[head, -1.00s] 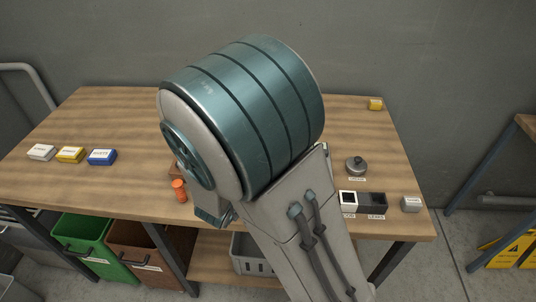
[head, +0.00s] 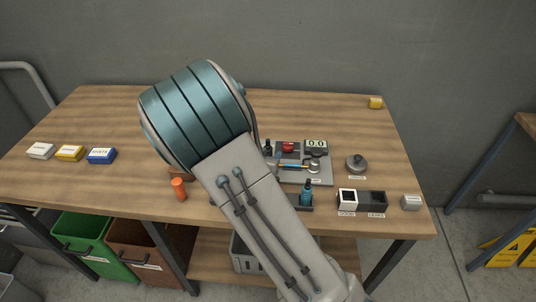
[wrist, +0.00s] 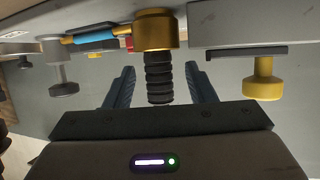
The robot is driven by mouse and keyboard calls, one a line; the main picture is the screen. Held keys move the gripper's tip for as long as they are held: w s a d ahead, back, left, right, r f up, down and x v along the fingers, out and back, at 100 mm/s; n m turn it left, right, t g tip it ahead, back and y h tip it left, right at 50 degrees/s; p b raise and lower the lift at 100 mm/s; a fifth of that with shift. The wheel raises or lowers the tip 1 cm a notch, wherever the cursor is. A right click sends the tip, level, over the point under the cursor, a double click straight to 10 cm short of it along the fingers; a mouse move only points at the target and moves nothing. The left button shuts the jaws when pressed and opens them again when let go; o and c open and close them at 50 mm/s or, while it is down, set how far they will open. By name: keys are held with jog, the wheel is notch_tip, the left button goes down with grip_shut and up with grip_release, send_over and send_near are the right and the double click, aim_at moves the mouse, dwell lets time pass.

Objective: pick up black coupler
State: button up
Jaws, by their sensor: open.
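In the wrist view, a black ribbed cylinder (wrist: 159,80) joined to a brass collar (wrist: 156,30) lies between the fingers of my gripper (wrist: 160,68). It may be the black coupler, but I cannot tell for sure. My gripper is open, with a gap showing on each side of the ribbed part. In the head view my gripper is hidden behind my arm.
An orange cylinder (head: 179,189) stands left of my arm.

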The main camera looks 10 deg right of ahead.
jog(key=shift+x, duration=1.3)
grip_shut()
